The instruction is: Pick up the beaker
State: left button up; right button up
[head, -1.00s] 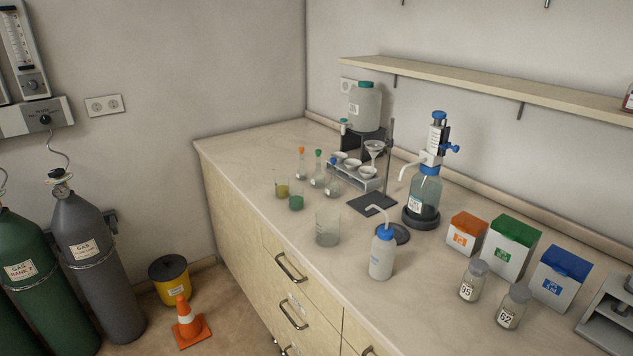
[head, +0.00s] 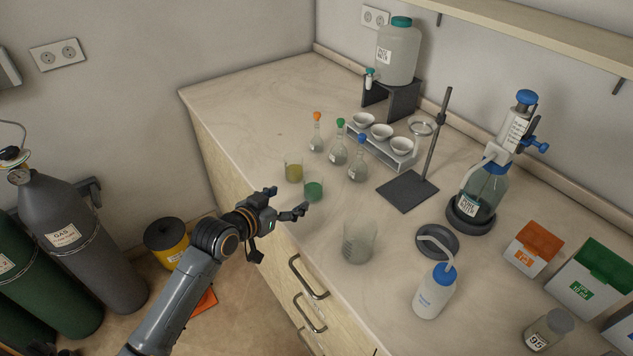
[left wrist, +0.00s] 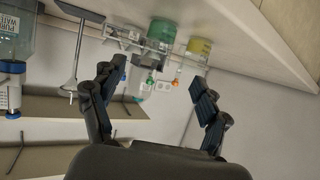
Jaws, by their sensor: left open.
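Three glass beakers stand on the bench. The largest, a clear beaker (head: 360,243), is near the front edge with a little greyish content. A small beaker with yellow liquid (head: 294,170) and one with green liquid (head: 313,191) stand further back. My left gripper (head: 287,202) is open and empty at the bench's front edge, just in front of the green beaker and apart from it. In the left wrist view, turned upside down, the green beaker (left wrist: 162,36) and yellow beaker (left wrist: 198,47) show beyond the spread fingers (left wrist: 155,88). My right gripper is not in view.
Several stoppered flasks (head: 338,153) and a rack of white bowls (head: 368,148) stand behind the beakers. A stand (head: 405,192) and a wash bottle (head: 434,292) are to the right. Bench (head: 240,106) is clear at the back left.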

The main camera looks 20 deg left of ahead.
aim_at(307, 185)
pick_arm(q)
jog(key=x, duration=0.6)
jog(key=shift+d, duration=0.15)
jog(key=shift+w+f+p, duration=0.15)
jog(key=shift+w+p, duration=0.15)
jog(key=shift+w, duration=0.1)
jog(key=shift+w+d, duration=0.15)
jog(key=shift+w, duration=0.2)
jog(key=x, duration=0.1)
jog(key=p+x, duration=0.1)
jog(key=x, duration=0.1)
jog(key=shift+w+d+r, duration=0.2)
jog(key=shift+w+r, duration=0.1)
jog(key=shift+w+d+f, duration=0.1)
jog(key=shift+w+f, duration=0.15)
jog(key=shift+w, duration=0.15)
jog(key=shift+s, duration=0.1)
jog(key=shift+c, duration=1.1)
jog(key=c, duration=1.1)
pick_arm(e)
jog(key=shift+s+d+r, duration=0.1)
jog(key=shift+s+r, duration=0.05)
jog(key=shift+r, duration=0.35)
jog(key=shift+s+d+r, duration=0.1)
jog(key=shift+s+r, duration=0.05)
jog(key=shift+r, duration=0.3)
